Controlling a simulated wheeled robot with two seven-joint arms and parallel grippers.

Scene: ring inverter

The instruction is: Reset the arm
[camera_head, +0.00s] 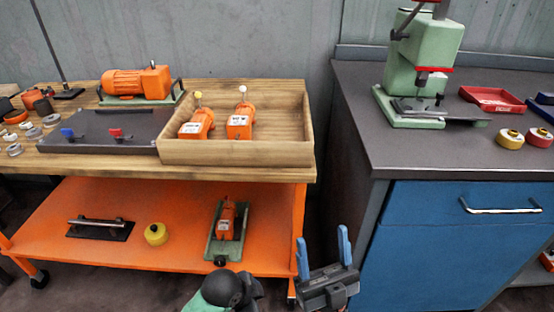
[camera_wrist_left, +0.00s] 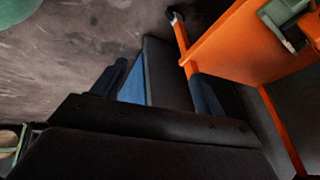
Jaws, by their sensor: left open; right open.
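Neither gripper touches an object.
A wooden tray (camera_head: 235,153) with two orange devices (camera_head: 240,124) sits on the wooden bench. An orange shelf (camera_head: 180,200) below holds a yellow round part (camera_head: 156,234) and another orange device (camera_head: 227,218). A blue cabinet (camera_head: 450,255) stands right, bearing a green press (camera_head: 425,50).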

